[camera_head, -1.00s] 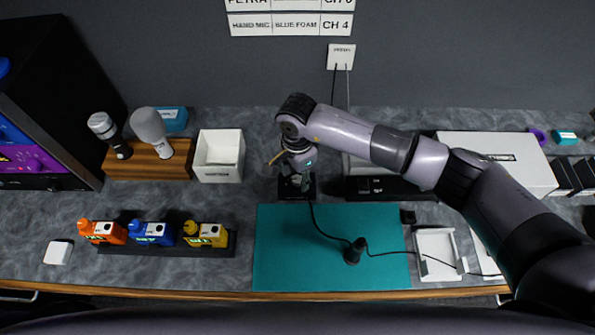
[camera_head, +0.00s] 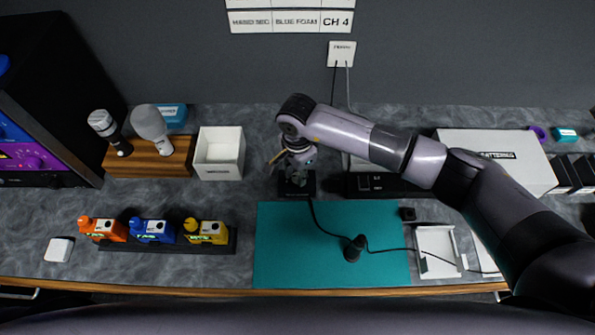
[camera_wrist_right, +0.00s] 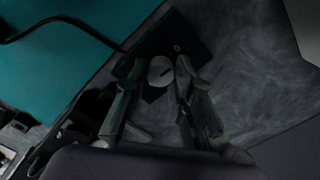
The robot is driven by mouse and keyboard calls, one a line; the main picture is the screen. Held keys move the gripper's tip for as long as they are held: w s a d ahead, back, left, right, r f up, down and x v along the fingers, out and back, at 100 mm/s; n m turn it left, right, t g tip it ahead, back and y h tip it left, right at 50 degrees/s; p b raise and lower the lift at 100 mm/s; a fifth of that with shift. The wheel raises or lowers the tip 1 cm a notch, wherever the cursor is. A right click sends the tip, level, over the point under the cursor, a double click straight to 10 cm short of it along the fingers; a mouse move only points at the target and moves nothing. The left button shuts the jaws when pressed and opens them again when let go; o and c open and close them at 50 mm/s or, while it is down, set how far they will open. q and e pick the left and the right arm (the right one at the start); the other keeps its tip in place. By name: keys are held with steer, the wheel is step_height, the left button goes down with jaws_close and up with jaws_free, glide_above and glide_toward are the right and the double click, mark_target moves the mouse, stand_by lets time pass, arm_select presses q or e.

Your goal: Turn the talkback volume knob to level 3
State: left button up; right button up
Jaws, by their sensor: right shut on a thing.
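The talkback unit is a small black box (camera_head: 308,190) standing at the back edge of the teal mat, with a black cable running from it. In the right wrist view the box (camera_wrist_right: 203,36) is dark, and a pale round knob (camera_wrist_right: 160,71) with a dark pointer mark sits between the fingers. My right gripper (camera_head: 297,180) points down over the box in the head view; in the wrist view its fingers (camera_wrist_right: 155,75) are shut on the knob from both sides. Level marks around the knob are too dark to read. My left gripper does not show.
A teal mat (camera_head: 290,265) lies in front, with a black microphone-like piece (camera_head: 354,249) on its cable. A white open box (camera_head: 219,168) and a wooden stand (camera_head: 150,163) with microphones are left. Orange, blue and yellow packs (camera_head: 206,231) stand front left. A white case (camera_head: 500,160) is right.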

jaws_close()
steer(key=m+b, duration=0.2)
steer(key=shift+f+b, duration=0.2)
steer(key=shift+b, duration=0.1)
steer(key=m+b, duration=0.6)
steer(key=shift+m, duration=0.3)
steer(key=m+b, duration=0.4)
steer(key=m, duration=0.1)
steer(key=shift+b, duration=0.4)
steer(key=shift+r+m+b, duration=0.15)
steer(key=shift+m+b, duration=0.55)
steer(key=shift+m, duration=0.35)
steer(key=shift+r+m+b, duration=0.1)
steer(key=shift+m+b, duration=0.55)
steer(key=shift+m, duration=0.4)
steer(key=o, duration=1)
jaws_free()
steer(key=shift+s, duration=0.1)
